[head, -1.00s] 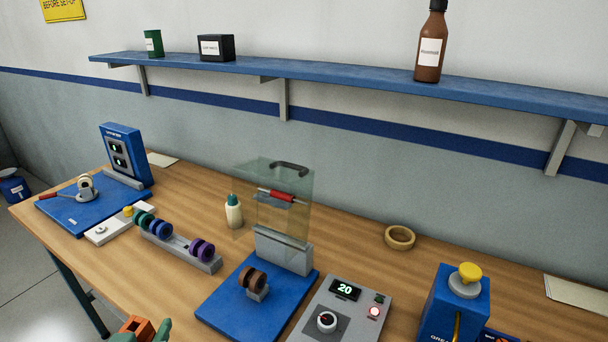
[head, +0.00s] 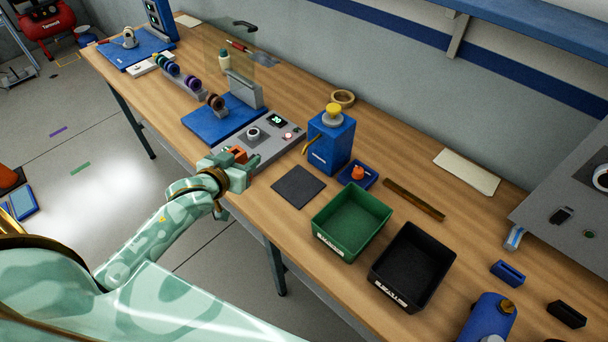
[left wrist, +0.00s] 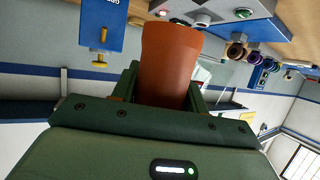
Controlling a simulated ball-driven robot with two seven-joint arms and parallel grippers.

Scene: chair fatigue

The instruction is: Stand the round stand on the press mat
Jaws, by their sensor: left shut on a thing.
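My left gripper (head: 240,163) is shut on an orange round piece (head: 237,154), which I take to be the round stand. It is above the table's front edge, beside the grey control box. In the left wrist view the orange piece (left wrist: 170,65) stands up between the jaws as a smooth, slightly tapered cylinder; its lower end is hidden. A flat dark square mat (head: 298,187), which I take to be the press mat, lies bare on the table to the right of the gripper. My right gripper is not in view.
A blue dispenser (head: 331,143) with a yellow knob stands behind the mat. A small blue tray (head: 371,183) holds another orange piece (head: 358,173). A green bin (head: 333,247) and a black bin (head: 380,278) stand to the right. The grey control box (head: 285,148) is close behind the gripper.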

